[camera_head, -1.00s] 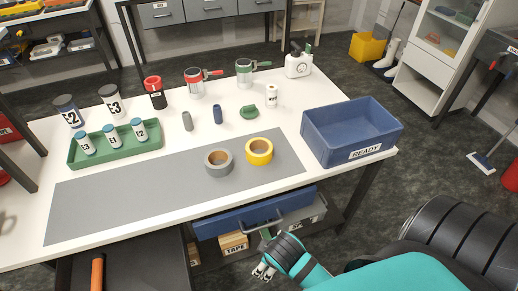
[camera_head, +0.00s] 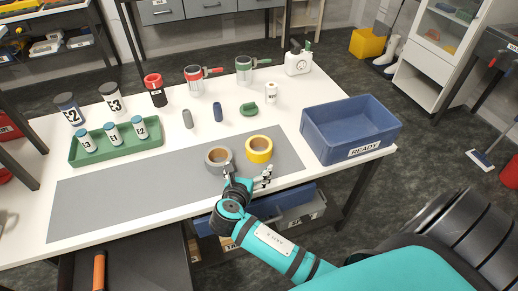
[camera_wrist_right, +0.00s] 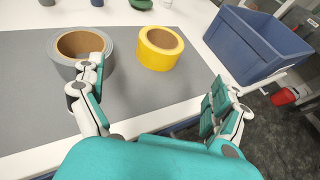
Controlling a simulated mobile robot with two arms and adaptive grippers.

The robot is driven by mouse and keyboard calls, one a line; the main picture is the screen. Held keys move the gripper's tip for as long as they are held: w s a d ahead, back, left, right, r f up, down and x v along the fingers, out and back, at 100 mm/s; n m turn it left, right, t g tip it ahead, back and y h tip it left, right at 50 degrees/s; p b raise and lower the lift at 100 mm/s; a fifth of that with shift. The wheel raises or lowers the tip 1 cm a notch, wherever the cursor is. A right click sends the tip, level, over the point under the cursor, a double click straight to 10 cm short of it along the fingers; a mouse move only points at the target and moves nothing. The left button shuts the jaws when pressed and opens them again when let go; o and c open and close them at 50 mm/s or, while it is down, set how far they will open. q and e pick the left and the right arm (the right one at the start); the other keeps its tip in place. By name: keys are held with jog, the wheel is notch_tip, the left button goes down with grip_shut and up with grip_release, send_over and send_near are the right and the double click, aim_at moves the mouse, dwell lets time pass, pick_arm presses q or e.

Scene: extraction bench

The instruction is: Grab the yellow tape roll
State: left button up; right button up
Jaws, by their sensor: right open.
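The yellow tape roll (camera_head: 259,149) lies flat on the grey mat (camera_head: 130,194), just right of the grey tape roll (camera_head: 218,159). In the right wrist view the yellow roll (camera_wrist_right: 160,48) is ahead of and between my open fingers, apart from them. My right gripper (camera_head: 247,179) is open and empty at the front edge of the mat, on the near side of both rolls. In the right wrist view its left finger overlaps the grey roll (camera_wrist_right: 62,62); I cannot tell if they touch. My left gripper is not in view.
A blue READY bin (camera_head: 345,130) stands at the table's right end. A green tray (camera_head: 90,158) with several small bottles is at the left. A green object (camera_head: 249,109) and small bottles stand behind the rolls. A blue drawer (camera_head: 290,208) is below the table's front edge.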

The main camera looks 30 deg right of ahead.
send_near(261, 141)
jog(key=shift+w+d+f, duration=0.1)
jog(key=shift+w+f, duration=0.1)
jog(key=shift+f, duration=0.4)
jog(key=shift+r+x, duration=0.25)
jog(key=shift+x, duration=1.1)
jog(key=shift+r+x, duration=0.2)
jog(key=shift+x, duration=1.1)
jog(key=shift+w+d, duration=0.1)
jog(key=shift+d, duration=0.1)
jog(key=shift+c, duration=0.3)
jog(key=c, duration=0.9)
